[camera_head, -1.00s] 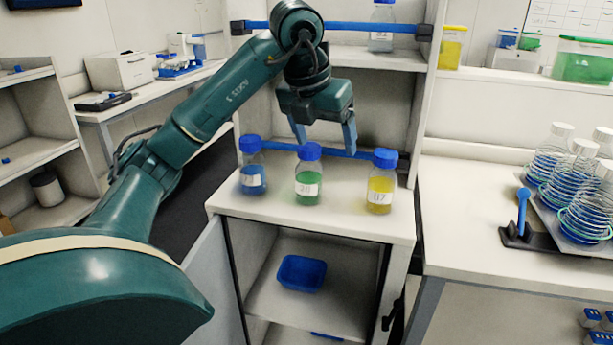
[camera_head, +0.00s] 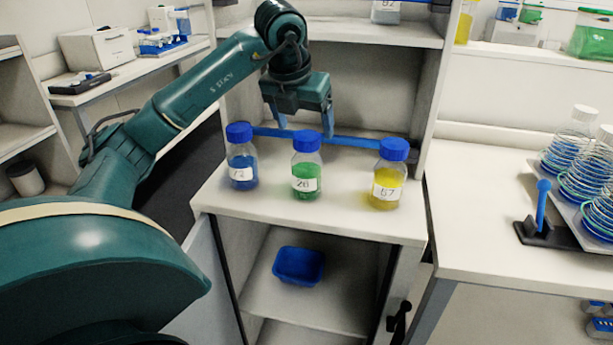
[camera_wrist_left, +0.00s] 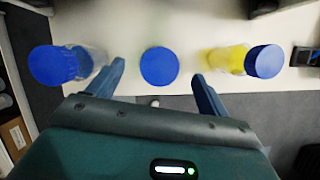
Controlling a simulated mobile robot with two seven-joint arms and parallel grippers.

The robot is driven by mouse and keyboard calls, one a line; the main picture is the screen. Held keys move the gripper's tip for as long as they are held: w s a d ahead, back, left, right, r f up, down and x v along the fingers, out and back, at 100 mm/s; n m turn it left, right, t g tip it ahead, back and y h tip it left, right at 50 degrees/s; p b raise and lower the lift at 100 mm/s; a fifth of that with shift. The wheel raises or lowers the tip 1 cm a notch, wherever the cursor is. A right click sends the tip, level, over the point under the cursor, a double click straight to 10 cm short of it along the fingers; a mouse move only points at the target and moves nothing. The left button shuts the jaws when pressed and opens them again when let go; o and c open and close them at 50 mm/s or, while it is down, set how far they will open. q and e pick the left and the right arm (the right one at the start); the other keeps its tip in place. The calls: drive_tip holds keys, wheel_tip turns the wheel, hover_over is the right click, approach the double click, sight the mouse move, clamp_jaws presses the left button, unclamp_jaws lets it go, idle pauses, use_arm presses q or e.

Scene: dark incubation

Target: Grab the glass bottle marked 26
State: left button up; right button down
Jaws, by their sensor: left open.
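The bottle marked 26 (camera_head: 306,180) holds green liquid, has a blue cap, and stands upright in the middle of three bottles on the white cabinet top. My left gripper (camera_head: 305,132) is open and empty, pointing down, above and slightly behind this bottle. In the left wrist view, the middle blue cap (camera_wrist_left: 159,66) lies between the two spread fingers of the gripper (camera_wrist_left: 158,80), apart from both. A bottle with blue liquid (camera_head: 242,172) stands to its left. A bottle with yellow liquid, marked 67 or 57 (camera_head: 387,190), stands to its right. My right gripper is not seen.
A blue bar (camera_head: 350,140) runs behind the bottles. The shelf unit (camera_head: 380,32) rises behind them. A blue bin (camera_head: 298,266) sits inside the open cabinet below. On the right, a bench (camera_head: 480,220) carries a rack of flasks (camera_head: 580,170).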

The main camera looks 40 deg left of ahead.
sight(306, 137)
use_arm(q)
drive_tip(key=x, duration=0.6)
drive_tip(key=shift+f+p, duration=0.3)
drive_tip(key=shift+f, duration=0.05)
drive_tip(key=shift+s+d, duration=0.1)
clamp_jaws()
idle(0.5)
